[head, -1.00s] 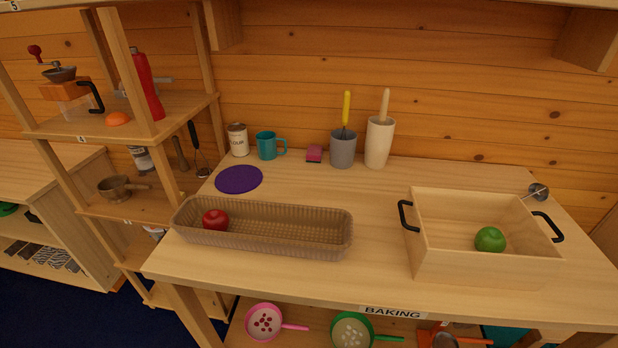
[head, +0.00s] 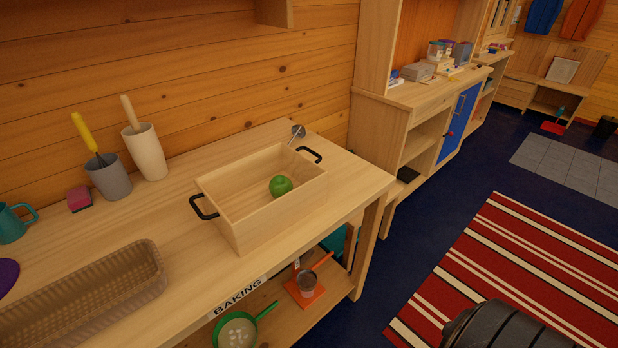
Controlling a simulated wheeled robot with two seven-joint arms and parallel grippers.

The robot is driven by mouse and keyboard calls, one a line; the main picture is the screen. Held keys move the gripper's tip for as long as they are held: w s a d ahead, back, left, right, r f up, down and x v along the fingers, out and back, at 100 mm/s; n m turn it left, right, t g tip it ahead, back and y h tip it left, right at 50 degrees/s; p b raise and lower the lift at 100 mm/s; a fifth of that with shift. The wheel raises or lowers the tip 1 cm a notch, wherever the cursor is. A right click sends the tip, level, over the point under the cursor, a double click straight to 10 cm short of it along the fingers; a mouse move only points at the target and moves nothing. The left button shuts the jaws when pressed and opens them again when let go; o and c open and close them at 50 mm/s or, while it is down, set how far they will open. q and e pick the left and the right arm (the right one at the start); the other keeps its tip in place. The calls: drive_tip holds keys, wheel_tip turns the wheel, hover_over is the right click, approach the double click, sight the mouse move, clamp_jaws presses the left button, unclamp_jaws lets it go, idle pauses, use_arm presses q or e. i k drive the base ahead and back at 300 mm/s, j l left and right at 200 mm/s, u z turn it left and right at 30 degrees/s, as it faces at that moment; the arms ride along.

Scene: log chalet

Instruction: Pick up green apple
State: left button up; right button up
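The green apple (head: 280,186) lies inside a light wooden box (head: 243,227) with black handles, toward its right end. The box stands on the wooden baking table (head: 186,240), near its right end. The box's front wall stands between the apple and the table's front edge, and the top is open. Neither gripper shows in the head view. A dark rounded arm part of mine shows at the bottom right.
A woven tray (head: 135,273) is left of the box. A grey cup (head: 110,180), a cream cup (head: 147,155) and a teal mug (head: 12,224) stand along the back. A shelf unit (head: 400,125) stands to the right. A striped rug (head: 520,265) covers open floor.

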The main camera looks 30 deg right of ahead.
sight(279, 184)
drive_tip(key=z, duration=0.8)
drive_tip(key=i+l+u, duration=0.1)
drive_tip(key=l, duration=0.25)
drive_tip(key=i+l+u, duration=0.15)
drive_tip(key=l, duration=0.2)
drive_tip(key=k, duration=0.05)
